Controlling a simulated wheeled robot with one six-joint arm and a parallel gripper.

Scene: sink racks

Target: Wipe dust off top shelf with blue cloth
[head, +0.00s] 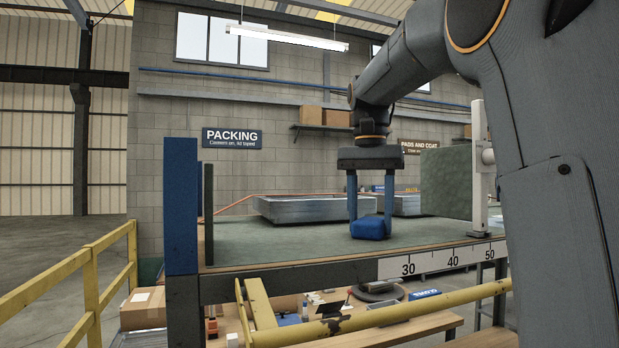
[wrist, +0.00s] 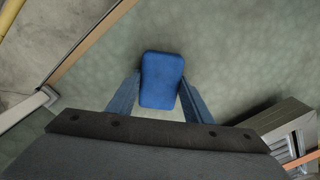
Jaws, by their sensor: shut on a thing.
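A folded blue cloth (head: 371,227) shows as a small block on the green top shelf (head: 290,240). My gripper (head: 370,212) points straight down with its two blue fingers on either side of the cloth, shut on it. In the wrist view the cloth (wrist: 161,80) lies between the fingertips (wrist: 160,92) over the mottled green surface (wrist: 225,45). The cloth's underside is at or very near the shelf; I cannot tell if it presses on it. The surface looks mottled, and I cannot make out dust clearly.
A metal tray (head: 312,207) stands on the shelf behind my gripper, with another (head: 408,204) to its right. A green panel (head: 446,182) and a white post (head: 481,165) stand at the right. A blue post (head: 181,205) bounds the left end. The shelf's left front is clear.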

